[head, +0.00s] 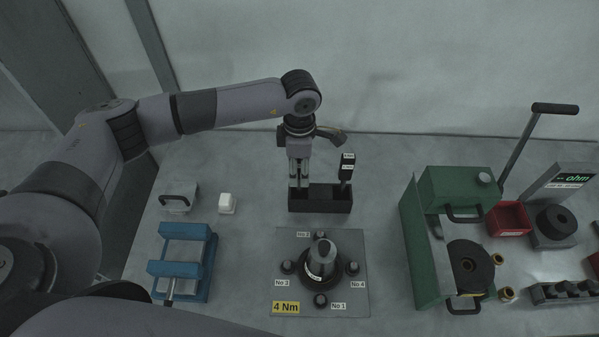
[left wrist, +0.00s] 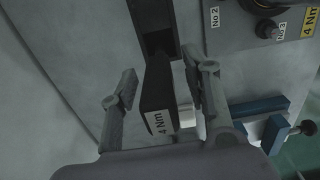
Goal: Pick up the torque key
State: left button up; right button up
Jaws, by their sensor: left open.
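A torque key (left wrist: 158,95), black with a white "4 Nm" label, shows in the left wrist view between the two fingers of my left gripper (left wrist: 160,98). The fingers are apart, with a gap visible on the left side. In the head view my left gripper (head: 299,178) points down at the left end of a black holder (head: 320,204), and it hides the key there. A second black key (head: 347,168) with small white labels stands upright at the holder's right end. The holder also shows in the wrist view (left wrist: 155,18). My right gripper is not in view.
A grey plate (head: 350,302) marked "4 Nm" with numbered bolts lies in front of the holder. A blue clamp (head: 180,268) and a white block (head: 227,203) are to the left. Green equipment (head: 455,187) and a red bin (head: 508,219) are to the right.

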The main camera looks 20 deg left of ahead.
pick_arm(q)
jog(key=shift+c, duration=0.5)
grip_shut()
jog(key=shift+r, duration=0.15)
